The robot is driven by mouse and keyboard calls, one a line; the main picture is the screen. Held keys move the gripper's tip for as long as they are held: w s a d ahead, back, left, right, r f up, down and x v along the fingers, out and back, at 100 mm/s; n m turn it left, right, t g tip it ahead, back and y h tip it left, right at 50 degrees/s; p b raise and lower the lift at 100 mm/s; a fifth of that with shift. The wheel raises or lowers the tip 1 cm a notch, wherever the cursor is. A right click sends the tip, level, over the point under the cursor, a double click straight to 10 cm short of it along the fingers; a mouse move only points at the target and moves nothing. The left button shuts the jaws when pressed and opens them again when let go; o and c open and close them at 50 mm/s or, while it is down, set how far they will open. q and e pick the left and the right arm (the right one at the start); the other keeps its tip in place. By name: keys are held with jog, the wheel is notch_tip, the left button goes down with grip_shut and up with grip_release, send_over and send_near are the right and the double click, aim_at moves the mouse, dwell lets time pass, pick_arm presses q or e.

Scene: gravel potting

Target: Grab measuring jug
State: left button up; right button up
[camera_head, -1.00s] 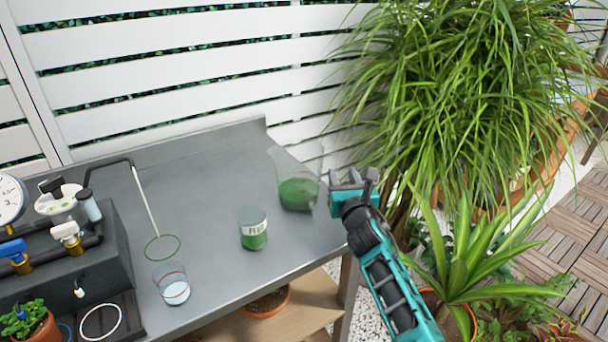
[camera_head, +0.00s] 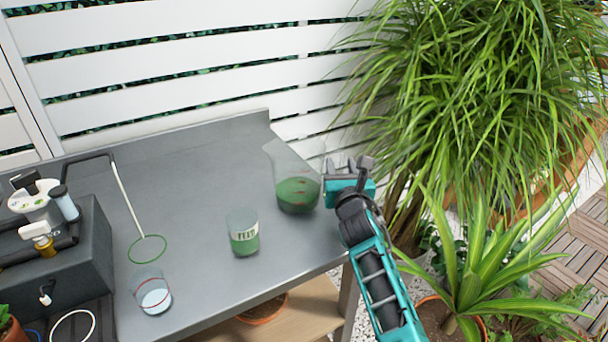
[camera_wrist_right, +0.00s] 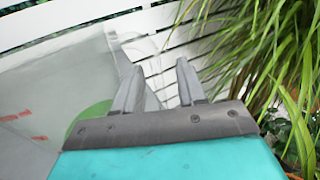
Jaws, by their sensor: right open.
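The measuring jug (camera_head: 297,182) is clear, with green contents in its lower part, and stands upright near the right end of the grey bench. My right gripper (camera_head: 346,166) is open at the jug's right side. In the right wrist view the jug (camera_wrist_right: 60,85) fills the left, with red marks on its wall. The gripper's two fingers (camera_wrist_right: 158,85) point toward the jug's handle side; the handle seems to lie close to or between them, but I cannot tell if they touch it. My left gripper is out of view.
A labelled glass with green contents (camera_head: 243,237) and a glass with clear liquid (camera_head: 153,296) stand on the bench (camera_head: 195,190). A large grassy plant (camera_head: 460,90) crowds the right side; a slatted white fence (camera_head: 190,60) stands behind.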

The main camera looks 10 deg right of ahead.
grip_shut()
dwell(0.3)
dwell(0.3)
jog(key=shift+r, duration=0.15)
